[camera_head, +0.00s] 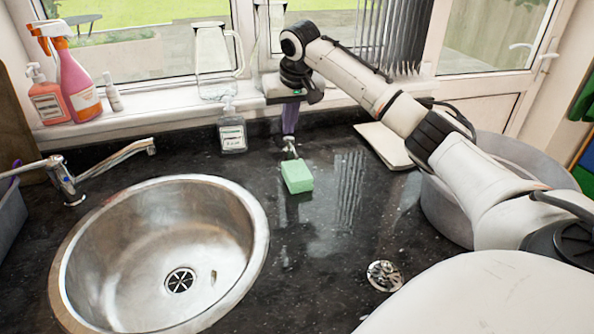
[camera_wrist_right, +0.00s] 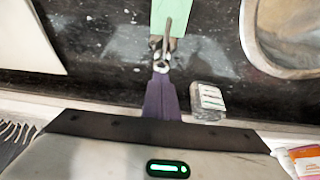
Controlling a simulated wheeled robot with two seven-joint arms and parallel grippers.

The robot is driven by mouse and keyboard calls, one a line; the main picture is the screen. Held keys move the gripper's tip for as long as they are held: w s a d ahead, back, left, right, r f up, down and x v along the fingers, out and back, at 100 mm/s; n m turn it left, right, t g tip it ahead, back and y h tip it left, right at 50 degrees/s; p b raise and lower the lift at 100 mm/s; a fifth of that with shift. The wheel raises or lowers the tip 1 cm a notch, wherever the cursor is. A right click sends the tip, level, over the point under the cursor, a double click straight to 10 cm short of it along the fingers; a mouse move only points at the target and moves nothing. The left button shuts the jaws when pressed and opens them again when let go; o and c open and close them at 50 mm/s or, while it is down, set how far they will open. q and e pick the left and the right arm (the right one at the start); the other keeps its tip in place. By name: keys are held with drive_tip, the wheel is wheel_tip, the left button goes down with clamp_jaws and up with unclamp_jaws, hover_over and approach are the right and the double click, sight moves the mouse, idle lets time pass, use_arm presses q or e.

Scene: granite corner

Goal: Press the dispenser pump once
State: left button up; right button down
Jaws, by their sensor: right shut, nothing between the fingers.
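A small metal pump (camera_head: 290,147) with a thin spout stands on the black counter, just behind a green sponge (camera_head: 297,176). In the wrist view the pump (camera_wrist_right: 167,38) reaches over the sponge (camera_wrist_right: 178,8). My right gripper (camera_head: 289,122) has purple fingers, shut and empty, pointing down right at the pump; whether they touch it I cannot tell. In the wrist view the fingertips (camera_wrist_right: 161,78) hide part of its base. A clear labelled pump bottle (camera_head: 232,132) stands left of the gripper; it also shows in the wrist view (camera_wrist_right: 208,102). My left gripper is not in view.
A round steel sink (camera_head: 258,220) and tap (camera_head: 110,158) are at left. Spray bottles (camera_head: 75,80) and a glass jug (camera_head: 213,60) stand on the window sill. A pale board (camera_head: 385,145) and a grey tub (camera_head: 440,205) are at right.

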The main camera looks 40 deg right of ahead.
idle(0.4)
drive_tip(key=shift+a+f, duration=0.1)
drive_tip(key=shift+f, duration=1.2)
drive_tip(key=shift+r, duration=0.15)
drive_tip(key=shift+r+p, duration=0.35)
drive_tip(key=shift+r, duration=0.6)
drive_tip(key=shift+r, duration=3.05)
